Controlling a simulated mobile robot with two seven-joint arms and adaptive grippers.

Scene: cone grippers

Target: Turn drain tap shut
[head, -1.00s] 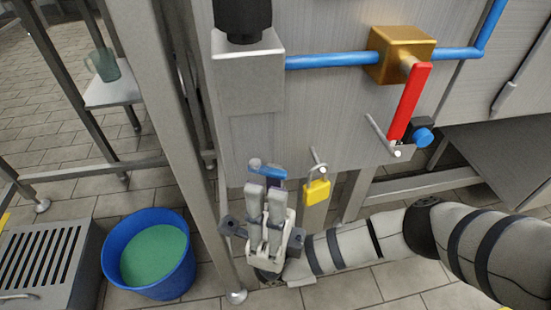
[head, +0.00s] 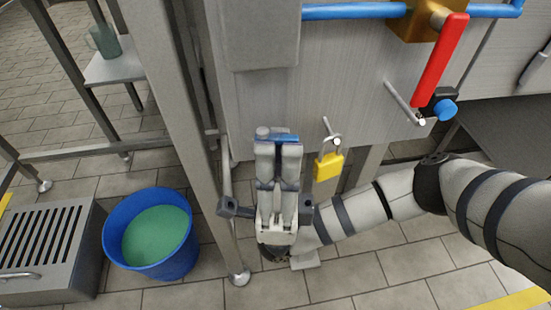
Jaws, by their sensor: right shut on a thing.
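A small blue handle (head: 284,138) with a grey round end on its left, apparently the drain tap, sits low at the front of the grey metal panel (head: 310,85). My right gripper (head: 278,150) points up and away, with its two pale fingers close together and shut on the blue handle. The handle's bar lies nearly level across the fingertips. The fingers hide the lower part of the tap, and its spout cannot be seen. My left gripper is not in view.
A yellow padlock (head: 329,166) hangs on a peg just right of my right gripper. A red lever (head: 441,62) on a brass valve (head: 414,22) and a blue knob (head: 445,110) are farther right. A blue bucket (head: 185,262) of green liquid stands left, beyond a metal post (head: 184,120).

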